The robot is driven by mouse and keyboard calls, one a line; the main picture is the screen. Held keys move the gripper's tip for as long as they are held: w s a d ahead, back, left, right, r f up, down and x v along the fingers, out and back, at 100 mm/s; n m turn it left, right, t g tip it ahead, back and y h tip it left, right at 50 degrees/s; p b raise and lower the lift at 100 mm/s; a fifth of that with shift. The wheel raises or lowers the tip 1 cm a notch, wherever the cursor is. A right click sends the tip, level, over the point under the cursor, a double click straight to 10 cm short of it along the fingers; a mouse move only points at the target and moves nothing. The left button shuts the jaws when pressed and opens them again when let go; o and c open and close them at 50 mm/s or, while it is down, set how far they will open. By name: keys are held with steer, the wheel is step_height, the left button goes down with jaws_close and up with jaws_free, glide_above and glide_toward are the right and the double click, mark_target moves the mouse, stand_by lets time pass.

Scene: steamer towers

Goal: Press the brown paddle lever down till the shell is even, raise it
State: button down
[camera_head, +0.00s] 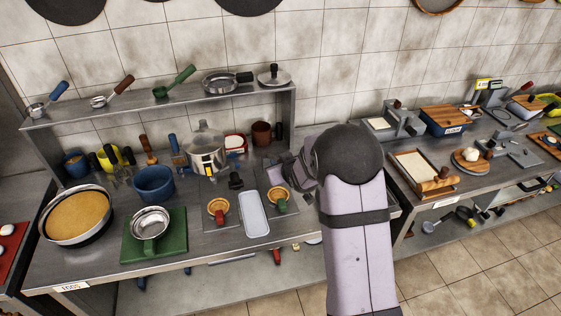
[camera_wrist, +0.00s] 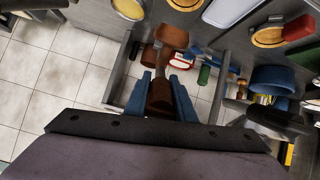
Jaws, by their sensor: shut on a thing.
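My gripper (camera_wrist: 161,80) shows in the wrist view with two blue fingers, shut on a brown lever (camera_wrist: 160,97). A wider brown paddle-like piece (camera_wrist: 172,37) lies just beyond the fingertips; whether it is one piece with what I hold, I cannot tell. In the head view my own arm hides the gripped lever. Two small round orange-brown pieces stand on the bench, one with a red handle (camera_head: 218,208) and one with a green handle (camera_head: 278,195). I cannot tell which thing is the shell, or whether its surface is even.
A white tray (camera_head: 254,214) lies between the two round pieces. A steel pot (camera_head: 207,158), a blue pot (camera_head: 154,184) and a green board (camera_head: 172,240) stand to the left. A shelf (camera_head: 150,105) runs behind. The right bench holds a wooden-framed tray (camera_head: 415,168).

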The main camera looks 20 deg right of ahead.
steer(key=shift+w+r, duration=0.2)
steer(key=shift+r, duration=0.15)
steer(key=c, duration=1.5)
jaws_free()
steer(key=shift+f, duration=0.1)
steer(key=shift+s, duration=0.1)
steer(key=shift+s, duration=0.1)
steer(key=shift+s, duration=0.2)
steer(key=shift+b+v, duration=1.35)
steer(key=shift+v, duration=2)
